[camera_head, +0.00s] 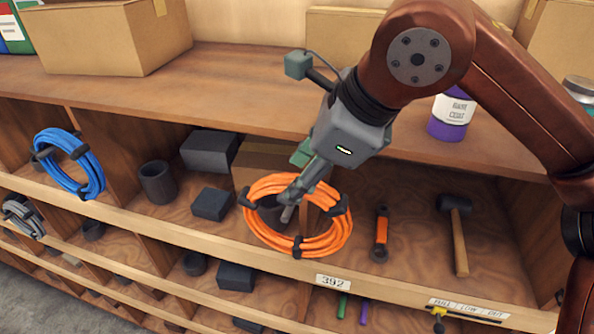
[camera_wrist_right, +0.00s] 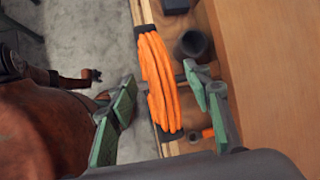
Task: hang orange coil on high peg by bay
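The orange coil (camera_head: 331,240), a ring of cable with black ties, stands upright at the front of the upper shelf opening, above a 392 label. It also shows nearly edge-on in the right wrist view (camera_wrist_right: 158,80). My right gripper (camera_head: 292,195) is at the coil's middle in the head view. In the wrist view its green-padded fingers (camera_wrist_right: 160,95) are spread wide, one each side of the coil, with gaps between pads and coil. A light grey tip shows inside the ring; I cannot tell whether it is a peg or a fingertip. My left gripper is not seen.
A blue coil (camera_head: 83,181) hangs at the left and a grey coil (camera_head: 22,216) lower left. A dark cup (camera_head: 158,182), dark blocks, an orange-handled tool (camera_head: 381,232) and a mallet (camera_head: 460,237) occupy the bays. Cardboard boxes (camera_head: 115,37) and a paint can (camera_head: 450,117) stand above.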

